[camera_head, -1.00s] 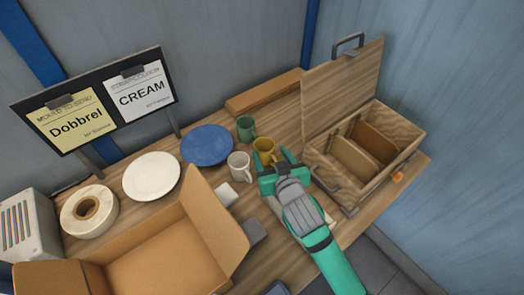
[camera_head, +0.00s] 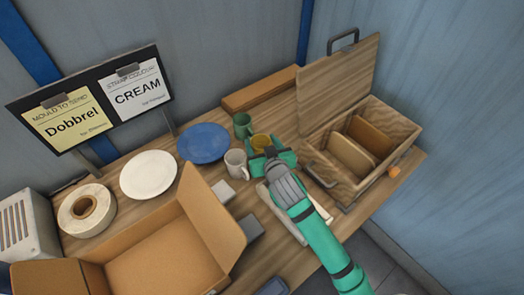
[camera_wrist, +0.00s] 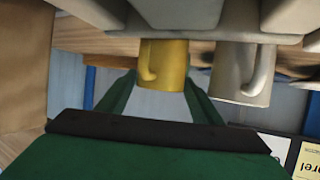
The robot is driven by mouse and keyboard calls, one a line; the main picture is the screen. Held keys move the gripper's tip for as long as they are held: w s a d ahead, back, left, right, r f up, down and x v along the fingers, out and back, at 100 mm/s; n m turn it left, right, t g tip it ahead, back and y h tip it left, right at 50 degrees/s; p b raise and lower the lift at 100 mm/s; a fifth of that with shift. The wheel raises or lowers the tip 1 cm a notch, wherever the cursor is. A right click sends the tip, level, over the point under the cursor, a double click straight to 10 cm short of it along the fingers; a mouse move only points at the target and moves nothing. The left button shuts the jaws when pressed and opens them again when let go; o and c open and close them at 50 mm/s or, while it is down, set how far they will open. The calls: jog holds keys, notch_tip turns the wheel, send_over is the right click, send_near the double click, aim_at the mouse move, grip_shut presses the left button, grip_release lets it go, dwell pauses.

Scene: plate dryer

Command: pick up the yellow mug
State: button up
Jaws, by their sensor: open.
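The yellow mug (camera_head: 261,140) stands on the wooden table, partly hidden behind my gripper (camera_head: 268,154). In the wrist view the yellow mug (camera_wrist: 170,65) appears upside down, between the two green fingers of my gripper (camera_wrist: 158,92), with its handle facing the camera. My gripper is open, with its fingers reaching to either side of the mug. Whether either finger touches it I cannot tell. A white mug (camera_head: 236,163) stands close on the left; it also shows in the wrist view (camera_wrist: 240,75). A green mug (camera_head: 243,126) stands behind.
A wooden box (camera_head: 342,193) with a raised lid and boards inside stands on the right. A blue plate (camera_head: 204,144), a white plate (camera_head: 148,174), a tape roll (camera_head: 86,210) and an open cardboard box (camera_head: 160,258) fill the left. A low wooden block (camera_head: 260,91) lies at the back.

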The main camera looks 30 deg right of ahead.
jog(key=shift+c, duration=0.4)
jog(key=c, duration=0.9)
jog(key=shift+c, duration=0.2)
jog(key=shift+r, duration=0.15)
